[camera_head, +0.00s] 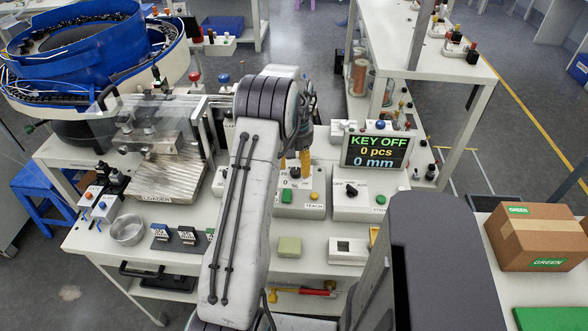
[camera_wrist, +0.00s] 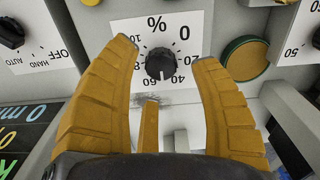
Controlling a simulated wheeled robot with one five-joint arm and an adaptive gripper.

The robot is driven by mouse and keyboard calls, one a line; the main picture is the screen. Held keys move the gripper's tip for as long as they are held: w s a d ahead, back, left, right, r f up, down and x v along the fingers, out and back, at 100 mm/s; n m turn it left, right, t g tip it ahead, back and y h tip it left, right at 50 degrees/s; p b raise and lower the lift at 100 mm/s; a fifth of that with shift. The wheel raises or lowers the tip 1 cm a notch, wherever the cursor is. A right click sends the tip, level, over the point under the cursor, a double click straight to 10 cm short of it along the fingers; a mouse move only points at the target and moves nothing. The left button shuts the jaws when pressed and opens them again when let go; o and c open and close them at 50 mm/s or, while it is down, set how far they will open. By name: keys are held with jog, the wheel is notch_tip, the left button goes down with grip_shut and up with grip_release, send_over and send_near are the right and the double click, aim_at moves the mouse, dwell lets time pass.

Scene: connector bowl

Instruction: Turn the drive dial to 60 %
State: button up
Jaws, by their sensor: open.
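The drive dial (camera_wrist: 160,63) is a black ribbed knob on a white plate marked % with a scale that includes 0, 20, 40 and 60. A small pale mark shows at its lower edge, near the 40 to 60 side; I cannot read its exact setting. My gripper (camera_wrist: 164,54) is open, with one yellow finger on each side of the dial and visible gaps between. Whether the fingers touch the panel is unclear. In the head view my gripper (camera_head: 304,165) points down at the control box, and the dial (camera_head: 295,173) is partly hidden.
A round yellow button with a green rim (camera_wrist: 245,58) lies close to the right finger. Another black knob (camera_wrist: 10,33) marked HAND, AUTO and OFF is at left. A screen (camera_head: 376,152) reads KEY OFF, 0 pcs, 0 mm.

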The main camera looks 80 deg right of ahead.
aim_at(296, 173)
jog(key=shift+f, duration=1.45)
jog(key=shift+c, duration=0.4)
grip_shut()
